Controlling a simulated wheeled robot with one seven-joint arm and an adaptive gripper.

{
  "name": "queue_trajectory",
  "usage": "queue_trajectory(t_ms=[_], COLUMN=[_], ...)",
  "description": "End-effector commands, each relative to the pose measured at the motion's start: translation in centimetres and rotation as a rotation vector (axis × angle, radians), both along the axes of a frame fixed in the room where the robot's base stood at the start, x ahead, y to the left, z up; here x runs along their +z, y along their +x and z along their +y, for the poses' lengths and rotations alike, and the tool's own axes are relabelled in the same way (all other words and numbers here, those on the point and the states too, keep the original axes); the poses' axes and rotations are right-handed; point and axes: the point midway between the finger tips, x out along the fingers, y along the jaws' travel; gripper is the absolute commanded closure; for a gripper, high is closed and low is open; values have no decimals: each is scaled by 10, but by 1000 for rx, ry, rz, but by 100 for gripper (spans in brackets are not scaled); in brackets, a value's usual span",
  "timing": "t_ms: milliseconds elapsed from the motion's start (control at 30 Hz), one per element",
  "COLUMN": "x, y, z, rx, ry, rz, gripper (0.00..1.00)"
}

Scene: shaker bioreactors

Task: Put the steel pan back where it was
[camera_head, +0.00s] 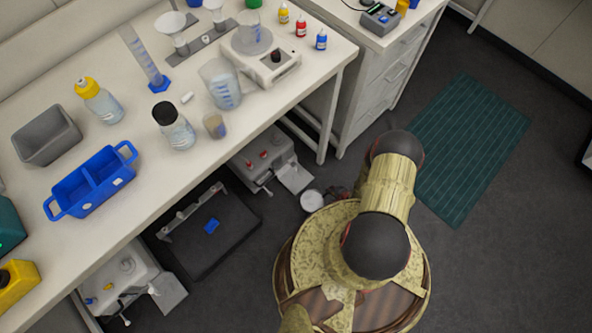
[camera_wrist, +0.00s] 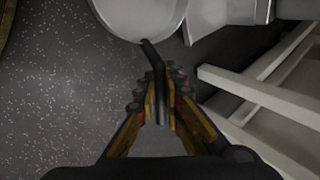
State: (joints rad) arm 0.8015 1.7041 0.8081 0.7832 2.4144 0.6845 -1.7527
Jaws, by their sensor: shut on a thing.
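The steel pan (camera_wrist: 140,14) is a round, pale metal dish with a dark handle (camera_wrist: 155,62), at the top of the wrist view. My gripper (camera_wrist: 160,92) is shut on this handle, with a finger on each side. In the head view the pan (camera_head: 312,201) shows as a small round shape low beside the bench, left of my arm. My gripper (camera_head: 338,193) is there just right of it, partly hidden by my arm. I cannot tell whether the pan touches anything beneath it.
A grey device with red knobs (camera_head: 262,160) stands under the bench, close to the pan. Pale frame bars (camera_wrist: 265,103) are right of my gripper. A black shaker platform (camera_head: 205,240) is farther left. The bench top (camera_head: 150,205) holds labware. Open floor (camera_head: 480,240) lies right.

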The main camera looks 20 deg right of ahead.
Motion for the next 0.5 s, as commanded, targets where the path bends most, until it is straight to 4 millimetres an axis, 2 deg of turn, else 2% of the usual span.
queue_trajectory(t_ms=[167,500], x=[-2,-3], y=[34,116], z=[3,9], rx=[8,5], ry=[-2,-3], rz=[-3,-3], gripper=[100,100])
